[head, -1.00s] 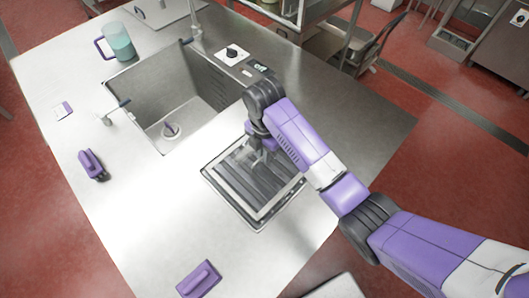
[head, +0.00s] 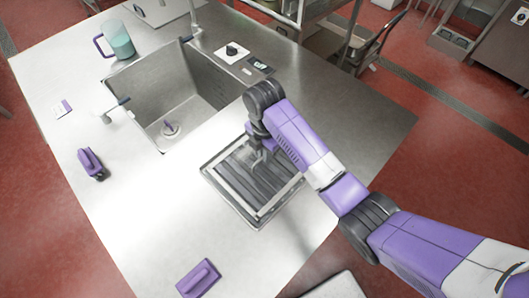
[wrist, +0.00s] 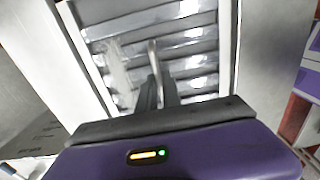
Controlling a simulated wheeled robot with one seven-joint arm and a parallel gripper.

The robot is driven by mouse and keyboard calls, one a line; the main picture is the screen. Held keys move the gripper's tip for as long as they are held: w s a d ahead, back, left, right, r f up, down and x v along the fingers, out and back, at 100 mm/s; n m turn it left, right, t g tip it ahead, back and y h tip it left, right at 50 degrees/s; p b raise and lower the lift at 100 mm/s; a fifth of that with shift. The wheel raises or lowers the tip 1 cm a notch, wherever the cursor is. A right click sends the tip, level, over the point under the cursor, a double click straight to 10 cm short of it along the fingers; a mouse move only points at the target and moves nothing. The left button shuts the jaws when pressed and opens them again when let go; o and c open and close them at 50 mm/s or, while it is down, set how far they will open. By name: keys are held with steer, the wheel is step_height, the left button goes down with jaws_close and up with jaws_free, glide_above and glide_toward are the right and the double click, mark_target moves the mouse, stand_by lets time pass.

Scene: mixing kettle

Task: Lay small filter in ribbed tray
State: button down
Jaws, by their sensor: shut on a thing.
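The ribbed tray (head: 229,199) lies on the steel counter, with dark parallel ribs inside a pale metal rim. Its rim (wrist: 228,60) and ribs fill the upper middle of the wrist view. My gripper (head: 261,154) is over the far part of the tray. In the wrist view my gripper (wrist: 157,88) points down at the ribs, its dark fingers shut on a thin pale strip (wrist: 153,58), which I take to be the small filter seen edge-on. Most of it is hidden by the fingers. I cannot tell whether it touches the ribs.
A sink (head: 150,92) is sunk into the counter beyond the tray. A purple-handled tool (head: 91,164) is at the left and another (head: 198,279) near the front. A pitcher (head: 120,40) stands at the back left. The counter left of the tray is mostly clear.

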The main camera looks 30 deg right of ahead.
steer(key=c, duration=1.5)
jaws_free()
steer(key=shift+o, duration=0.5)
steer(key=shift+f, duration=0.1)
steer(key=o, duration=0.4)
steer(key=shift+o, duration=0.2)
steer(key=shift+r+p, duration=1.15)
steer(key=shift+r, duration=2.45)
